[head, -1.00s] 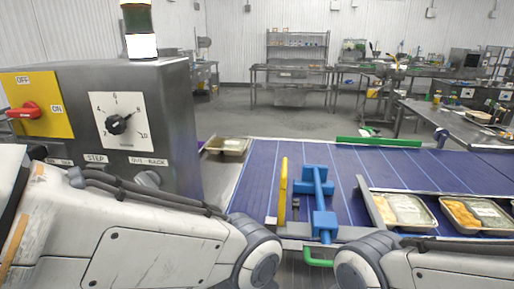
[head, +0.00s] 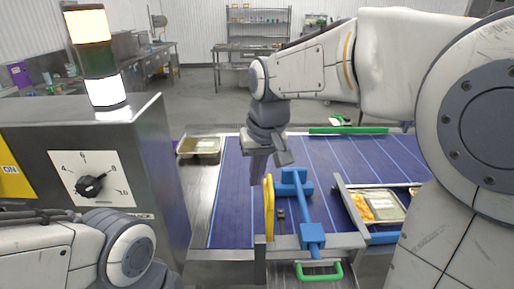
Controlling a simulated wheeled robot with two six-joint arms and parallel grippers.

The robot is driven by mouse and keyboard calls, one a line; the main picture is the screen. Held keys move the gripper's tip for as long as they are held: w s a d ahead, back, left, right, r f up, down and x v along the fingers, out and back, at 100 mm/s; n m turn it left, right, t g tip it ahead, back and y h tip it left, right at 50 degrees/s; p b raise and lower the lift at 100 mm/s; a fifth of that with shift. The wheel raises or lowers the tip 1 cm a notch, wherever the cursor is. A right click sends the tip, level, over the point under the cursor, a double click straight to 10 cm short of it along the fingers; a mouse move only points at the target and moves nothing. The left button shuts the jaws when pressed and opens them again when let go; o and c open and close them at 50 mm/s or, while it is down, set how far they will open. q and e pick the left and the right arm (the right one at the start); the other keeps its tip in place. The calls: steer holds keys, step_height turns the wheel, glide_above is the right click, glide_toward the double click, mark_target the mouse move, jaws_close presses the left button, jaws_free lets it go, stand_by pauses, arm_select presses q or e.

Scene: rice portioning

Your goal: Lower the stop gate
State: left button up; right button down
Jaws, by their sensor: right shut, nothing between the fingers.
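An upright yellow bar (head: 268,210), which looks like the stop gate, stands at the near edge of the blue conveyor belt (head: 232,205). A blue piece with a long bar and block ends (head: 312,234) lies just right of it, over the belt's near edge. My right gripper (head: 259,172) is shut and empty, pointing down over the belt just above and behind the yellow bar. I cannot tell whether it touches the bar. My left arm shows at the lower left, but its gripper is out of view.
A filled tray (head: 199,146) sits at the belt's left end. Food trays (head: 382,205) stand at the right behind a metal rail. A green handle (head: 319,271) is at the near edge. A control box (head: 143,165) with a dial stands at the left.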

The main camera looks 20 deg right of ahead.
steer(key=w+d+r+m+p, duration=0.2)
steer(key=w+d+r+m, duration=0.15)
steer(key=d+r, duration=0.35)
steer(key=p, duration=0.3)
glide_toward(271, 183)
steer(key=shift+n+t+h, duration=0.3)
steer(key=shift+n+h, duration=0.1)
steer(key=shift+n, duration=0.05)
steer(key=x, duration=0.6)
steer(key=shift+s+a+f, duration=0.1)
steer(key=shift+a+f, duration=0.15)
steer(key=shift+f, duration=0.1)
arm_select(q)
step_height(271, 183, up, 6)
arm_select(e)
step_height(271, 183, down, 7)
steer(key=b, duration=0.5)
steer(key=shift+b, duration=0.35)
steer(key=shift+s+f, duration=0.1)
arm_select(q)
step_height(271, 183, down, 5)
steer(key=shift+s, duration=0.15)
arm_select(e)
steer(key=shift+s, duration=0.1)
